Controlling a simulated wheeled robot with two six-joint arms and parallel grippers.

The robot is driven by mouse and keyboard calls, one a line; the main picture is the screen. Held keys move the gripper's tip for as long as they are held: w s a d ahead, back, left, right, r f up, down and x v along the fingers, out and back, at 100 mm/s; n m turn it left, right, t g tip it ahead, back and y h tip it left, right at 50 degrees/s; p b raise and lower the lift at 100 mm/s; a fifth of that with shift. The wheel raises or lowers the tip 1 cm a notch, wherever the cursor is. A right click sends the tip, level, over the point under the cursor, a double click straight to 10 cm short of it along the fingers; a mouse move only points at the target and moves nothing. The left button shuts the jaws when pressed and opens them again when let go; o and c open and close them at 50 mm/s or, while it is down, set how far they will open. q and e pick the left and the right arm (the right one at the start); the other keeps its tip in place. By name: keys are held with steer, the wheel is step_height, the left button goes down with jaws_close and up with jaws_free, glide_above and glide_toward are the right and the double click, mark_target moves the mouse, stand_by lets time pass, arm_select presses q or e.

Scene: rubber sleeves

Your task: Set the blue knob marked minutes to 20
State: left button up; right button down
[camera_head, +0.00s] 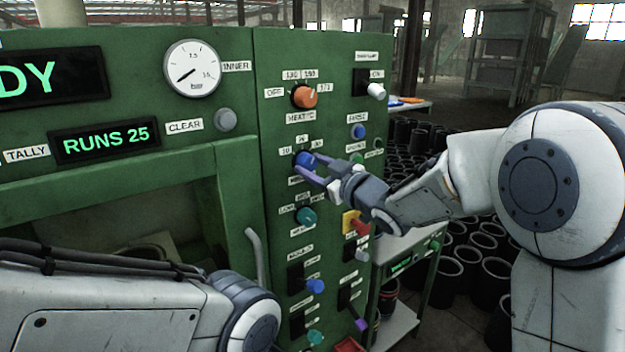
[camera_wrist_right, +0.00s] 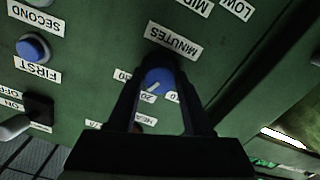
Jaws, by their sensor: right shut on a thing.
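The blue minutes knob (camera_head: 304,159) is on the green control panel. In the right wrist view the knob (camera_wrist_right: 158,78) appears upside down beside its MINUTES label (camera_wrist_right: 172,40). Its white pointer line points down-left, toward the label that reads 20 (camera_wrist_right: 148,97). A label that looks like 30 (camera_wrist_right: 122,75) lies to the left of the knob. My right gripper (camera_head: 311,164) is shut on the knob, one finger on each side, and hides part of the dial's surround. My left gripper is out of view; only my left arm shows.
An orange heat knob (camera_head: 304,96) sits above the minutes knob and a teal knob (camera_head: 306,216) below it. A blue button (camera_head: 358,131) is to the right. A curved grey handle (camera_head: 256,255) stands at lower left. Other switches are close by.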

steer(key=n+b, duration=0.3)
steer(key=shift+f+n+b, duration=0.15)
steer(key=shift+n+b, duration=0.65)
steer(key=shift+n, duration=0.1)
steer(key=shift+c, duration=1.6)
jaws_free()
steer(key=shift+s+d, duration=0.1)
steer(key=b+v, duration=0.1)
steer(key=v, duration=0.9)
steer(key=shift+s, duration=0.1)
